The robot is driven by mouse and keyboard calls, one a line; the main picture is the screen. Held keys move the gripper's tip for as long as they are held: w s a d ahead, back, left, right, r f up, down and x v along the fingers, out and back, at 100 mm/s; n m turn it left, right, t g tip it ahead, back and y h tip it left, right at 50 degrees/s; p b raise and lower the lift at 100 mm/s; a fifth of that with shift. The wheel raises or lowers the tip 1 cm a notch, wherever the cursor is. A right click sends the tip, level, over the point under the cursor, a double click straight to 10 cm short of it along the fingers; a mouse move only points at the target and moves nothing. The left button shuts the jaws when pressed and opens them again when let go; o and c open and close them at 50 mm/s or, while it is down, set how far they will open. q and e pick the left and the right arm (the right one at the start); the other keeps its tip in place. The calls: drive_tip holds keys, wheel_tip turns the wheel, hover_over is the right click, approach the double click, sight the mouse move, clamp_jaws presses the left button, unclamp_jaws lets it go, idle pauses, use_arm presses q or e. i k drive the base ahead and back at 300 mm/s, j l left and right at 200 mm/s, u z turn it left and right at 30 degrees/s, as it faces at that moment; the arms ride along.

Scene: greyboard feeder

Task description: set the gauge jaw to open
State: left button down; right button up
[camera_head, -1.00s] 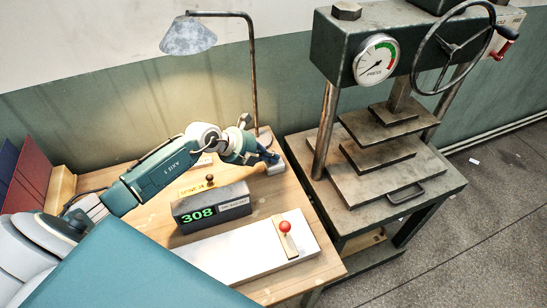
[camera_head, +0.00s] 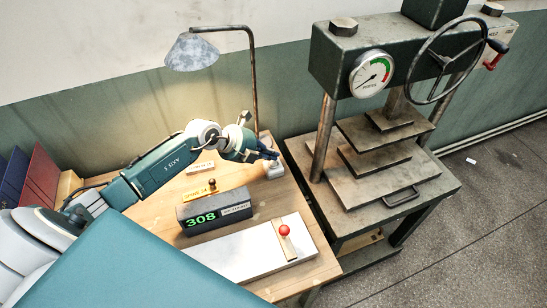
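A yellow tag with a small brass knob (camera_head: 212,184) shows behind the box. I cannot tell for sure which part is the gauge jaw or how it is set. My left gripper (camera_head: 266,153) is behind and right of the box, by a small pale block (camera_head: 273,170). Its fingers are too small to read. My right gripper is not in view.
A desk lamp (camera_head: 190,52) stands at the bench's back, its post close to my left gripper. A press (camera_head: 340,60) with a dial and handwheel stands to the right. Binders (camera_head: 35,175) are at the far left. Clear wood lies right of the box.

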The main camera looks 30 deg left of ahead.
sight(282, 231)
drive_tip(key=k+l, duration=0.5)
drive_tip(key=k, duration=0.15)
drive_tip(key=k+l, duration=0.5)
drive_tip(key=k, duration=0.2)
